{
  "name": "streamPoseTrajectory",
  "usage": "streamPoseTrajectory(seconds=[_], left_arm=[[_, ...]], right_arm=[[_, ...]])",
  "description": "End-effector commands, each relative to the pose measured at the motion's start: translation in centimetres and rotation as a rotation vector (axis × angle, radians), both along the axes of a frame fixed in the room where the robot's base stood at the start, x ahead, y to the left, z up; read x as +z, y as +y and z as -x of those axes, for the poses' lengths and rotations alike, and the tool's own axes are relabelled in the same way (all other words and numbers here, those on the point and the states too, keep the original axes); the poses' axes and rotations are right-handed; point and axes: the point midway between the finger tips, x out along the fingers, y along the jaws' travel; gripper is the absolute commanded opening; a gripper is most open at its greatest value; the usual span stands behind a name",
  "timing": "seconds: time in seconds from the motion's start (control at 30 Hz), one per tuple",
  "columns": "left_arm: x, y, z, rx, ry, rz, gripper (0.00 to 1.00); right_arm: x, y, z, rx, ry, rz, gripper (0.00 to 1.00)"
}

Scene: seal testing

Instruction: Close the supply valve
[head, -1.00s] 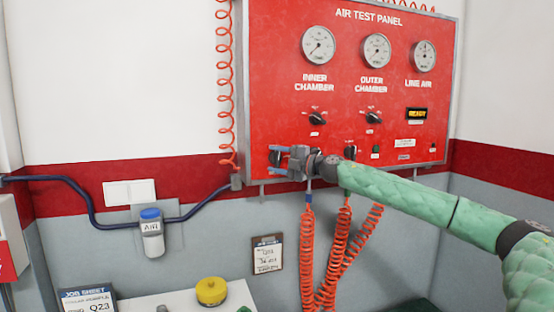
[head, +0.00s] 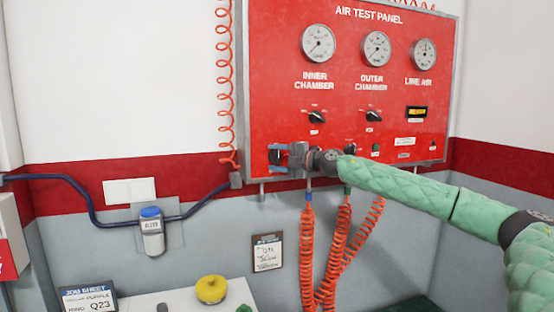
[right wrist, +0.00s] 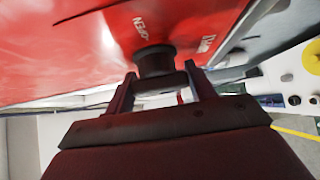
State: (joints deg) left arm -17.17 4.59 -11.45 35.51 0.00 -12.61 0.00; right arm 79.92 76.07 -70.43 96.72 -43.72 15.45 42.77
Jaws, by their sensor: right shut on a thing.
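The red air test panel (head: 275,85) hangs on the wall. At its lower left corner is a dark round valve knob (head: 275,157), which I take as the supply valve. My right gripper (head: 279,158) reaches in from the right and is shut on this knob, hiding part of it. In the right wrist view the dark knob (right wrist: 153,62) sits between the two fingers (right wrist: 160,88), with white lettering on the panel around it, partly legible as "OPEN". My left gripper is not in view.
Coiled orange hoses (head: 307,250) hang below the panel, under my right arm. Another coiled hose (head: 225,85) runs down the panel's left side. A blue-capped air unit (head: 151,232) is on the wall pipe. A yellow part (head: 211,290) stands on the bench below.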

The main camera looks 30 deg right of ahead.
Motion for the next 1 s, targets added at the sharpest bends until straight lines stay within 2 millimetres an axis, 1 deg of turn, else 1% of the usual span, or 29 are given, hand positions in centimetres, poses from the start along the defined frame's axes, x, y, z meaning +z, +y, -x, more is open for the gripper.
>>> streamPoseTrajectory(seconds=[0.03, 0.1, 0.13, 0.4, 0.53, 0.8, 0.93, 1.0], left_arm=[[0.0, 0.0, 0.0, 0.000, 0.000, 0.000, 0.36], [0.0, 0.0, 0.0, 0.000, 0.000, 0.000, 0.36], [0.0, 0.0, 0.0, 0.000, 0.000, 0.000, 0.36], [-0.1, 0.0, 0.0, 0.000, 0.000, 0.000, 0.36], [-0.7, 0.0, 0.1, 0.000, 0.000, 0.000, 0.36], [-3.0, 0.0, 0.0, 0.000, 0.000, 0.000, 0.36], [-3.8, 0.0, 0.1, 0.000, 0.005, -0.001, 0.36], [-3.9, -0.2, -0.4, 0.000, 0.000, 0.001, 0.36]], right_arm=[[-0.3, 0.1, 0.0, 0.003, 0.003, 0.002, 0.58], [-0.3, 0.1, 0.0, 0.002, 0.003, 0.002, 0.72], [-0.2, 0.1, 0.0, 0.002, 0.003, 0.002, 0.76], [-0.2, 0.0, 0.0, 0.001, 0.001, 0.001, 0.76], [-0.4, -0.5, 0.7, -0.001, 0.001, 0.001, 0.76], [-0.6, -2.6, 4.1, -0.001, 0.001, 0.002, 0.76], [-0.6, -3.3, 5.5, 0.001, 0.003, 0.002, 0.76], [-0.4, -3.7, 6.0, 0.000, 0.002, 0.001, 0.76]])
